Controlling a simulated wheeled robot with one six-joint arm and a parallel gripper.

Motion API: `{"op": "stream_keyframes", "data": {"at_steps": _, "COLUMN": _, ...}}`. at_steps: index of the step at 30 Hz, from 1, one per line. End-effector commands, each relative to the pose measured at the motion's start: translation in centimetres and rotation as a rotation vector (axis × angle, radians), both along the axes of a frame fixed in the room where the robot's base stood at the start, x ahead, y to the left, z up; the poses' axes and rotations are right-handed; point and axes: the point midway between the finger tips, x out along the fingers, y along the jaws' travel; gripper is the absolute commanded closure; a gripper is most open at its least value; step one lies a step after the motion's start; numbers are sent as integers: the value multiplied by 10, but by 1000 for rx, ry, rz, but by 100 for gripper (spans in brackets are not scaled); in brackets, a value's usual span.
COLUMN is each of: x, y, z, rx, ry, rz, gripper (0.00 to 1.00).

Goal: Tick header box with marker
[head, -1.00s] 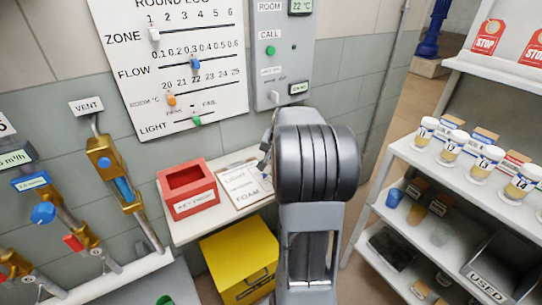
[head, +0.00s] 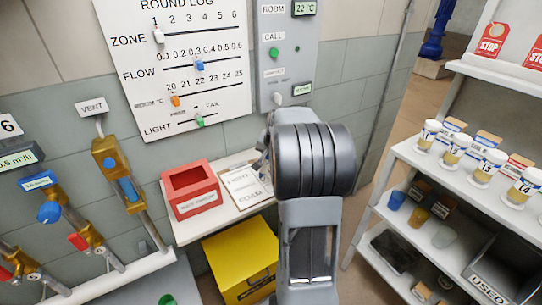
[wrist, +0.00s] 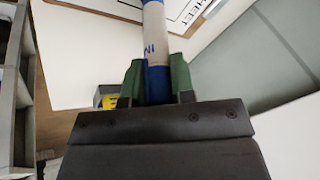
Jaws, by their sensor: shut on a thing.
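My gripper (wrist: 160,85) is shut on a white and blue marker (wrist: 153,45) in the wrist view, held between its green fingers. The marker points away toward the clipboard sheet (wrist: 182,10), whose edge and the letters "HEET" show at the top. In the head view the clipboard (head: 247,187) lies on the white shelf, right of the red box. My arm hides its right side, and the gripper fingers and marker are behind the arm. The header box cannot be made out. Whether the marker tip touches the sheet is out of view.
A red open box (head: 192,187) stands on the white shelf (head: 190,232), with a yellow bin (head: 240,262) below. A round log board (head: 180,65) and a grey panel (head: 287,50) hang on the wall. Valves are at left. A rack (head: 445,190) with several cups stands at right.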

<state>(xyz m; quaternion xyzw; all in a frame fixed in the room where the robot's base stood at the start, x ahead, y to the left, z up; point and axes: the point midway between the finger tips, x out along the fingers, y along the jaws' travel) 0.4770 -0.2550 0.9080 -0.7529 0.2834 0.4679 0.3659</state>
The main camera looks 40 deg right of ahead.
Motion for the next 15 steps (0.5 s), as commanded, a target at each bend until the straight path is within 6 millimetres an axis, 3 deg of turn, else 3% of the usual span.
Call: {"op": "stream_keyframes", "data": {"at_steps": 15, "x": -9, "y": -7, "z": -3, "rx": 3, "ry": 4, "rz": -1, "gripper": 100}}
